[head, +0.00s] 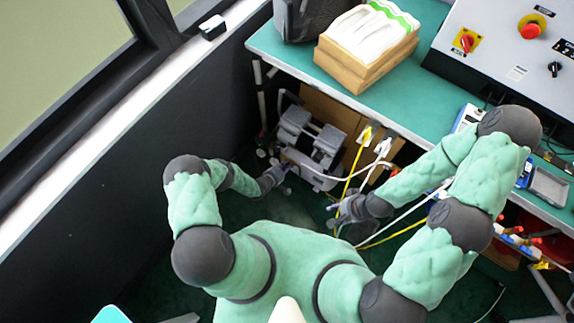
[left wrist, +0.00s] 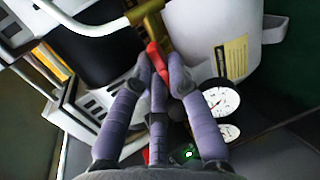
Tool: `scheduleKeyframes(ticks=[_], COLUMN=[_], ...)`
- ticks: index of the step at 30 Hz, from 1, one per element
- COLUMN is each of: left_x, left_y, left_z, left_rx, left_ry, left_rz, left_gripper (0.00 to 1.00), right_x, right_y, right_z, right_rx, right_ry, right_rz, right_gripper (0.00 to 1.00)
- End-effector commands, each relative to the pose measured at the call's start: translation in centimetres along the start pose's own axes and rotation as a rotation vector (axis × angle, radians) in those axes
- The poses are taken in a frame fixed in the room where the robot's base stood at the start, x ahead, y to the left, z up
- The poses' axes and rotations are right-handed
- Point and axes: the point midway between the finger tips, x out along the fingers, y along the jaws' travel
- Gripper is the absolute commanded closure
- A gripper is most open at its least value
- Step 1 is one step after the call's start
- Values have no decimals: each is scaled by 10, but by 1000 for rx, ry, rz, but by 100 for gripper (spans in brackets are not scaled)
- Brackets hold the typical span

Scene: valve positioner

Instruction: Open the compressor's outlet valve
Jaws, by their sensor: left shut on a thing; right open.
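The compressor (head: 322,143), a grey machine, sits under the bench in the head view. In the left wrist view a red valve lever (left wrist: 155,55) joins a brass fitting (left wrist: 147,9) beside a pale tank (left wrist: 205,38). My left gripper (head: 288,165) reaches the compressor's near side. In the left wrist view my left gripper (left wrist: 160,72) is shut on the red lever, its fingers closed around the lever's lower end. The lever is too small to make out in the head view. My right gripper (head: 335,209) is open and empty, low in front of the bench near the hoses.
Yellow and white hoses (head: 352,160) hang from the bench edge near my right gripper. Two round gauges (left wrist: 222,100) are right of my left fingers. The green bench (head: 285,50) carries a wooden box (head: 368,52) and a control panel (head: 500,45). A dark wall stands left.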

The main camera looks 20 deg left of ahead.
Motion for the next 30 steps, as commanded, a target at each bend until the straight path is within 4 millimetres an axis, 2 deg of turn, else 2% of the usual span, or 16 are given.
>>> scheduleKeyframes(ticks=[9, 23, 24, 26, 30], left_x=[0, 0, 0, 0, 0], left_y=[-1, -2, -2, -2, -1], left_z=[1, 1, 1, 1, 1], left_rx=[88, 98, 98, 98, 98], left_ry=[0, 0, 0, 0, 0], left_rz=[-9, -10, -10, -10, -9], left_gripper=[100, 100, 74, 59, 59], right_x=[-4, -4, -4, -4, -4], right_y=[-1, -1, -1, -1, -1], right_z=[0, 0, 0, 0, 0], right_rx=[0, 0, 0, 0, 0], right_ry=[0, 0, 0, 0, 0], right_rz=[0, 0, 0, 0, 0], right_gripper=[54, 54, 54, 54, 54])
